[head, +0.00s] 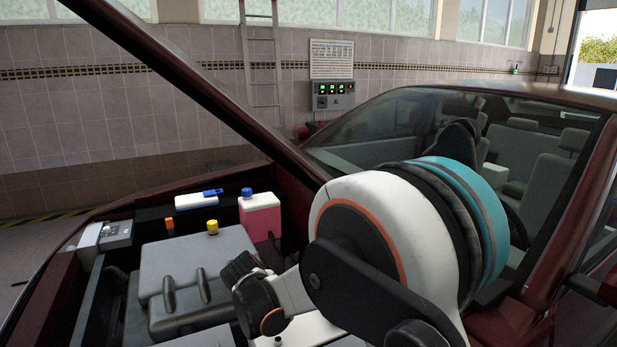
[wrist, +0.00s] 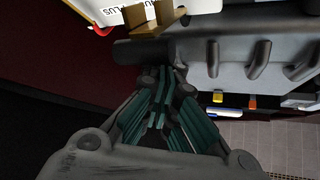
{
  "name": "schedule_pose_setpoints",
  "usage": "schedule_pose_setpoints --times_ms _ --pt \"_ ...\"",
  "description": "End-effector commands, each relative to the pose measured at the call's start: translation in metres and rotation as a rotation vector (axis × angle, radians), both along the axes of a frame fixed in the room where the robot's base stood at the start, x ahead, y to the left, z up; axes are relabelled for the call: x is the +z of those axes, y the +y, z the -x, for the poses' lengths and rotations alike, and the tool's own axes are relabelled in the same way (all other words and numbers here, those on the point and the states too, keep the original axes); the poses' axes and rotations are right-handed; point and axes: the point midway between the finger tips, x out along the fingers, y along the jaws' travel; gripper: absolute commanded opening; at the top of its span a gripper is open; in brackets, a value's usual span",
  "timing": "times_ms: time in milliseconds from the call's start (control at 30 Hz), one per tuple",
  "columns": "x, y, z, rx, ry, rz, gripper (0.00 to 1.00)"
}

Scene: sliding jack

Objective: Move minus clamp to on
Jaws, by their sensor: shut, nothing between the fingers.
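In the wrist view, my gripper (wrist: 165,80) is shut and empty, its teal-lined fingers together near a dark cylindrical part. Just beyond the fingertips, a brown-gold metal clamp (wrist: 152,17) shows at the top edge, apart from the fingers. It lies against a white surface (wrist: 205,6) with upside-down lettering that seems to read "PLUS". A small red piece (wrist: 101,30) sits at the left end of this surface. I cannot tell which clamp is the minus one. In the head view my arm hides the gripper and the clamp.
The open engine bay holds a grey engine cover (head: 195,260), a pink fluid tank with a blue cap (head: 260,213), a white container (head: 197,201) and a yellow cap (head: 212,226). A hood (head: 190,75) slants overhead. The grey ribbed engine (wrist: 225,60) lies close beyond my fingers.

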Motion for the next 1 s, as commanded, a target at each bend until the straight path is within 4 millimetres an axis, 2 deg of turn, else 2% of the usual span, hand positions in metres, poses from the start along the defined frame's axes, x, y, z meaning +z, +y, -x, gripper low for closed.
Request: schedule_pose_setpoints --times_ms 433,1000 --pt "-0.009 -0.009 0.019 0.000 0.000 0.000 0.00" --pt "-0.013 -0.012 0.025 0.000 0.000 0.000 0.00"
